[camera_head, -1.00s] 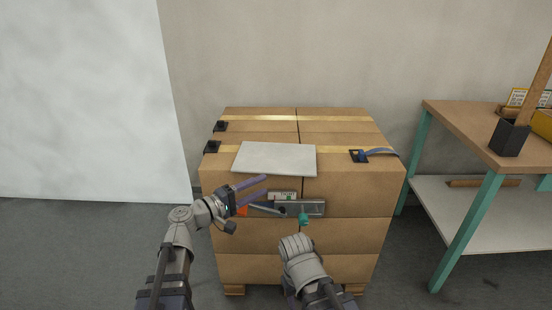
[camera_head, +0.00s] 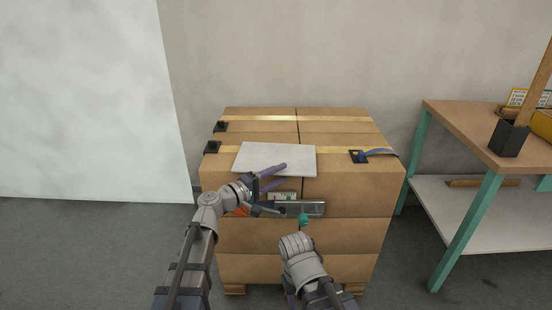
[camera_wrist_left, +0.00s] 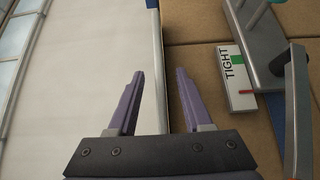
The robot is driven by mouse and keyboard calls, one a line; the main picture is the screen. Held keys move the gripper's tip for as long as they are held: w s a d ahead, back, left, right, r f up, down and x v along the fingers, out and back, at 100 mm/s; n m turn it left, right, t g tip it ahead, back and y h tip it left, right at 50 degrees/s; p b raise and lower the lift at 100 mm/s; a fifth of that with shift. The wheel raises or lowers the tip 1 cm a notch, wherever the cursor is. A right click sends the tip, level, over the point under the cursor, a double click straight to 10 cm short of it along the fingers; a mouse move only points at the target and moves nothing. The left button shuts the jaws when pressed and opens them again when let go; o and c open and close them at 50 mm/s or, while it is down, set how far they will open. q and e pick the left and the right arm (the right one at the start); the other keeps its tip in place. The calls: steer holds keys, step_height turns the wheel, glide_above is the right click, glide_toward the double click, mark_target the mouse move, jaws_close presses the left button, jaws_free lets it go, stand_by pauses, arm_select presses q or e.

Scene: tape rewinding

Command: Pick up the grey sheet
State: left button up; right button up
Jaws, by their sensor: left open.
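The grey sheet (camera_head: 270,157) is a pale flat rectangle lying on the front part of the stacked cardboard boxes' top. It also shows as a large pale surface filling the left of the left wrist view (camera_wrist_left: 85,75). My left gripper (camera_head: 285,174) is open and empty at the sheet's front right edge. In the left wrist view its fingers (camera_wrist_left: 160,75) lie either side of the sheet's edge line, one against the pale sheet and one against cardboard. I cannot tell whether they touch it. My right arm shows at the bottom, but its gripper cannot be made out.
The boxes (camera_head: 340,235) carry yellow straps (camera_head: 340,119), black corner pieces and a blue strap end (camera_head: 378,152). A metal device (camera_head: 315,208) with a teal part is on the front face, beside a label reading TIGHT (camera_wrist_left: 235,75). A workbench (camera_head: 465,130) stands at right.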

arm_select(q)
steer(key=shift+c, duration=0.2)
jaws_close()
stand_by(0.4)
